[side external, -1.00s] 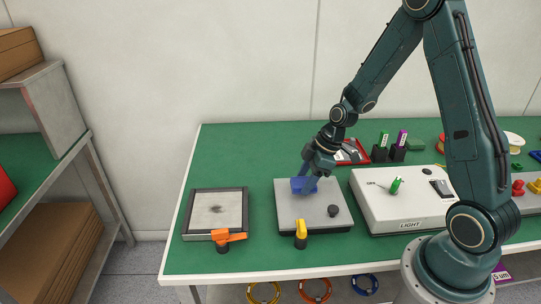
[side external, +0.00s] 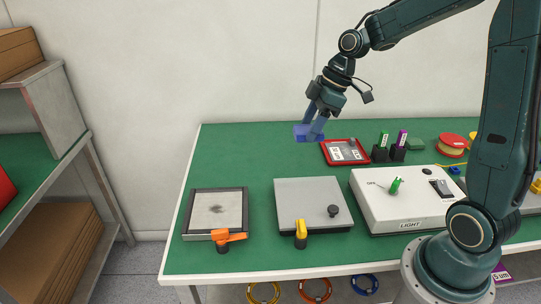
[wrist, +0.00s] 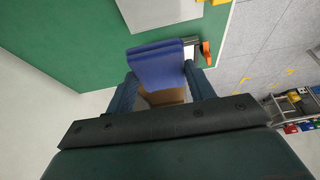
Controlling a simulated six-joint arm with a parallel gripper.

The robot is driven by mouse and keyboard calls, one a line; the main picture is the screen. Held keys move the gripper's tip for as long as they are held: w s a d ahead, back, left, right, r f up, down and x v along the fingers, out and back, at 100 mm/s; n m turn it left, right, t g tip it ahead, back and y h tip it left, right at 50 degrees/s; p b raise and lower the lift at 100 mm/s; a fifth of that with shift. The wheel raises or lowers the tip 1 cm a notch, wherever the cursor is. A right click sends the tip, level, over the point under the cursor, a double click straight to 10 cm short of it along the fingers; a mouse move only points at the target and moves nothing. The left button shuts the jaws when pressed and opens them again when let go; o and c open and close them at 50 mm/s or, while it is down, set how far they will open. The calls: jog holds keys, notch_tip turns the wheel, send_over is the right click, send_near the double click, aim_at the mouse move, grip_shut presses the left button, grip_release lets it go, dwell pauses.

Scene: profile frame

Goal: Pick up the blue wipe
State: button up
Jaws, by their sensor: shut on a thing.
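The blue wipe (side external: 303,133) is held in the air above the back part of the green table. My gripper (side external: 314,117) is shut on it, and the wipe sits between the two fingers. In the wrist view the wipe (wrist: 160,66) shows as a blue folded block between the fingertips (wrist: 160,84). It is clear of the table and touches nothing but my gripper.
Below stand a framed plate (side external: 216,209) with an orange-handled clamp (side external: 226,238), a grey plate (side external: 312,197) with a yellow handle (side external: 301,233) and black knob, and a white light box (side external: 400,215). A red tray (side external: 345,153) lies behind. The table's back left is clear.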

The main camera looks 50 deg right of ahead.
jog(key=shift+r, duration=0.3)
jog(key=o, duration=0.4)
jog(key=shift+c, duration=1.4)
jog(key=shift+w+a+f, duration=0.25)
jog(key=shift+w+a, duration=0.05)
jog(key=shift+w, duration=0.2)
jog(key=w+a+f+n+g, duration=0.1)
jog(key=w+a+f+n, duration=0.3)
jog(key=w+a+f, duration=0.2)
jog(key=w+a+f+n+g+y, duration=0.1)
jog(key=w+a+f+n, duration=0.4)
jog(key=a, duration=0.6)
jog(key=shift+w+f+g, duration=0.6)
jog(key=shift+w+f, duration=0.15)
jog(key=shift+f, duration=0.05)
